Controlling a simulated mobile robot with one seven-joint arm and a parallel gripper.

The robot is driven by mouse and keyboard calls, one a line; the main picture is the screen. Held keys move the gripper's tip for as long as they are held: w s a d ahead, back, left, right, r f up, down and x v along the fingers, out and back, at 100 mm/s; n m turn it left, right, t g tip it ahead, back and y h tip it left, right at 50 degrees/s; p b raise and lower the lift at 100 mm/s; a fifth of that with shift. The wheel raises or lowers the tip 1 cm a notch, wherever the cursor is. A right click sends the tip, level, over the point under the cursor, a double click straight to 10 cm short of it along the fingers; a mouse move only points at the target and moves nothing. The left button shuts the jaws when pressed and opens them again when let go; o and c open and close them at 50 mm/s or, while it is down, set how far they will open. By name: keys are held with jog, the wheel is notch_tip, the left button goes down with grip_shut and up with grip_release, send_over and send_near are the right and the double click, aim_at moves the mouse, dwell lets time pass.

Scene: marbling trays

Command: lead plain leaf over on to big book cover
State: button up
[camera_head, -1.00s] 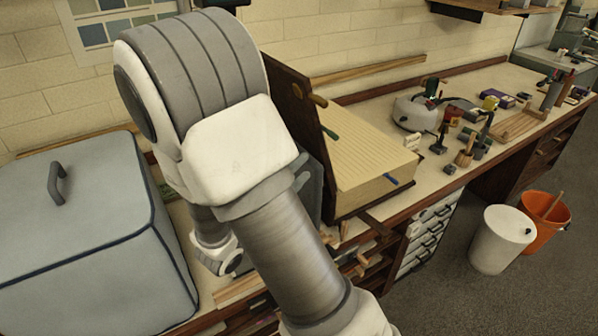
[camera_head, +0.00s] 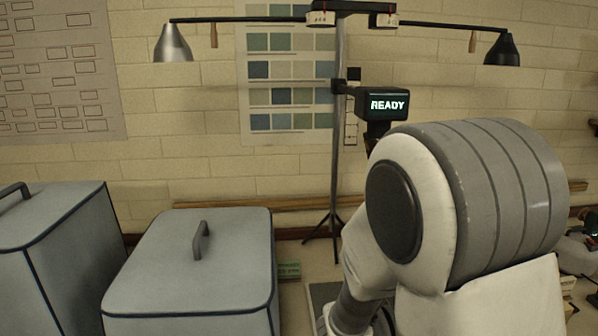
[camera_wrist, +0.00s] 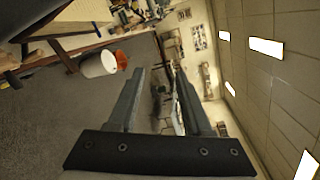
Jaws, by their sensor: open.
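My gripper (camera_wrist: 160,95) shows in the wrist view with its two long grey fingers apart and nothing between them. It points across the room, away from the bench. In the head view my arm fills the right side and my gripper is out of sight. I cannot make out a plain leaf or a big book cover in either current view.
Two grey covered boxes (camera_head: 190,262) stand at the left in the head view. A lamp stand (camera_head: 336,170) with a READY display (camera_head: 388,104) rises behind my arm. In the wrist view a white bin (camera_wrist: 96,64) and an orange bucket (camera_wrist: 121,60) stand near the bench.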

jog(key=s+a+m+g+y, duration=0.45)
jog(key=s+m+y, duration=0.75)
jog(key=m, duration=1)
jog(key=a+r+m+t+y, duration=0.4)
jog(key=a+r+m+t, duration=0.1)
jog(key=a+m, duration=0.4)
jog(key=shift+a+r+m+t+y, duration=0.3)
jog(key=shift+m+t, duration=0.35)
jog(key=shift+m, duration=0.65)
jog(key=shift+d+f, duration=0.1)
jog(key=shift+d, duration=0.05)
